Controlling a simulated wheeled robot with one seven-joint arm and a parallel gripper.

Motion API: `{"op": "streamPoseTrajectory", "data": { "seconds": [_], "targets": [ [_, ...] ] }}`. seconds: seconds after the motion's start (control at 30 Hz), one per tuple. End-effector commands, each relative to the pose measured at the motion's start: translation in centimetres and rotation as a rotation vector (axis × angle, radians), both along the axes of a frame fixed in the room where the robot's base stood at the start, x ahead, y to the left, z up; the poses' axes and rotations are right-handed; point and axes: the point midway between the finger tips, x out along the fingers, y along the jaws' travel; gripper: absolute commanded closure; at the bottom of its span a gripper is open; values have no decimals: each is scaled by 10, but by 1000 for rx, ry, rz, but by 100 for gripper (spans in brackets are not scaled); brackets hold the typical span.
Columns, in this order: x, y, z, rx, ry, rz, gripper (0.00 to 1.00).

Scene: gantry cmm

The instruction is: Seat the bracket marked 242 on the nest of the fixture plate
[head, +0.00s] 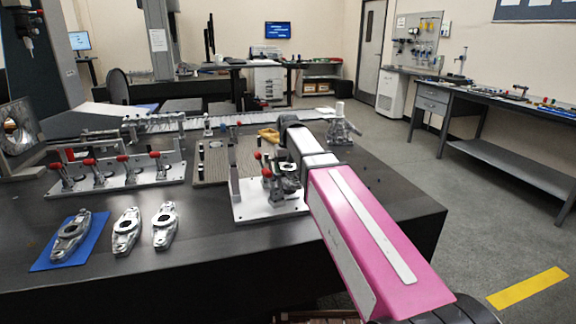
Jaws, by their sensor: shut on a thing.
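The light metal fixture plate (248,212) lies near the right part of the dark table, with red-handled toggle clamps (262,168) on it. My gripper (287,158) is low over this plate, small and largely hidden by my pink arm and the clamps. It is shut on a grey metal bracket (291,168), of which only a part with a ring shows. I cannot tell whether this bracket touches the nest, and the nest is hidden. No mark 242 can be read.
Three similar brackets lie at the front left: one (72,236) on a blue mat (45,262), two on bare table (126,232) (165,225). A longer fixture (120,178) with red-handled clamps stands behind them. The table front (200,262) is clear.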

Motion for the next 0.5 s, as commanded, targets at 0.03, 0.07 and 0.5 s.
{"op": "streamPoseTrajectory", "data": {
  "seconds": [0.03,0.07,0.5],
  "targets": [
    [0,0,-3,0,1,0,64],
    [0,0,-5,0,1,0,64],
    [0,0,-30,0,1,0,64]
  ]
}}
